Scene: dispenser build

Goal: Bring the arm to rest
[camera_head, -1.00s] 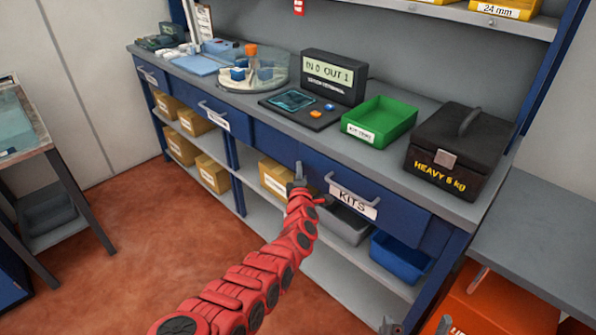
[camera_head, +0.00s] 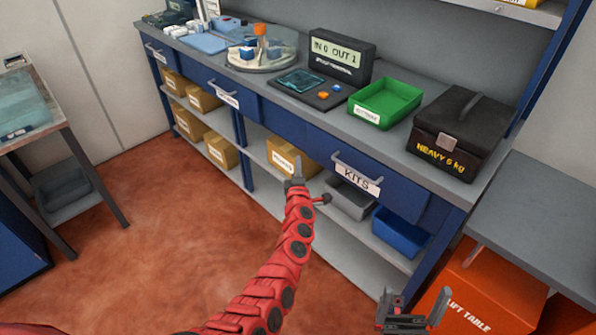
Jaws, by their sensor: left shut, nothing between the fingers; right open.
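My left arm is red and reaches in from the bottom of the picture. Its gripper (camera_head: 295,172) is shut and empty, in front of the bench's lower shelf and left of the KITS drawer (camera_head: 357,178). My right gripper (camera_head: 412,308) shows at the bottom right, with its fingers apart and nothing between them. It is in front of the bench's right end, near the orange lift table (camera_head: 490,295). Both grippers appear apart from the furniture.
Cardboard boxes (camera_head: 292,158) and a blue bin (camera_head: 401,232) fill shelves below. Red floor (camera_head: 170,225) is open at left.

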